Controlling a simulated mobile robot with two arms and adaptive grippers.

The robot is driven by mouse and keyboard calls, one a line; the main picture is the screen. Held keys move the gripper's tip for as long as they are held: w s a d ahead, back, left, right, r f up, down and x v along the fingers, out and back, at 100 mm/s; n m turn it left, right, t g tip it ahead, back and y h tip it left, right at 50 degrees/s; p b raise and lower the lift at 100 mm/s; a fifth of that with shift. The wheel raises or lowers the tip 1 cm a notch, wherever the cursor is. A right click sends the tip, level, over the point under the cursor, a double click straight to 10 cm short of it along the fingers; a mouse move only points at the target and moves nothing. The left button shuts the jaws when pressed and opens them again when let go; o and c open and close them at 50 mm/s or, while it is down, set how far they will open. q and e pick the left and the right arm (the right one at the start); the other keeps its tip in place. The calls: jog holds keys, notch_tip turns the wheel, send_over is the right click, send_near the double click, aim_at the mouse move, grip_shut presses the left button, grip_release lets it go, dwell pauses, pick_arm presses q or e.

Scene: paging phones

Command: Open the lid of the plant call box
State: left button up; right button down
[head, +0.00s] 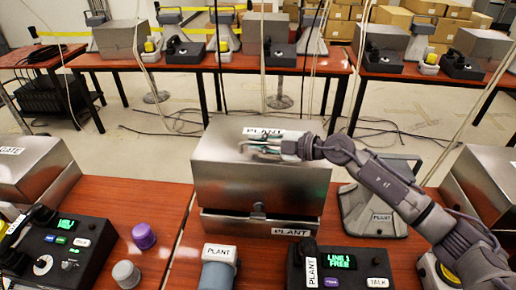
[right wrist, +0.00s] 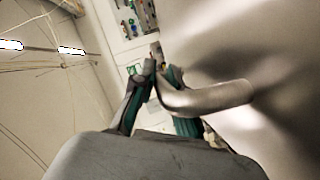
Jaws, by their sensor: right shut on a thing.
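The plant call box (head: 225,222) is a brushed-metal box on the red-brown table, with a PLANT label low on its front. Its large lid (head: 225,175) lies over the base, with a dark seam between them and a small latch at the middle front. I cannot tell whether the lid is slightly raised. My right gripper (head: 262,147) reaches in from the right at the upper part of the lid. In the right wrist view, the gripper (right wrist: 158,88) is shut on a curved metal handle (right wrist: 215,97). The handle is mostly hidden in the head view. My left gripper is not in view.
Another console (head: 62,240) and a purple knob (head: 144,236) are at left. Cables hang around.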

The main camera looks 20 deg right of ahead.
jog(key=shift+m+g, duration=0.5)
jog(key=shift+m, duration=0.4)
jog(key=w+r+p, duration=0.1)
jog(key=w+d+r+p, duration=0.1)
jog(key=w+r+p, duration=0.1)
jog(key=w+d+r+p, duration=0.1)
jog(key=w+r, duration=0.1)
jog(key=shift+w+d, duration=0.1)
jog(key=shift+w, duration=0.15)
jog(key=w+d+r+m+g, duration=0.1)
jog(key=w+d+m, duration=0.1)
jog(key=w, duration=0.5)
jog(key=shift+w+d+r+g, duration=0.2)
jog(key=shift+d+r+g, duration=0.15)
jog(key=shift+d, duration=0.25)
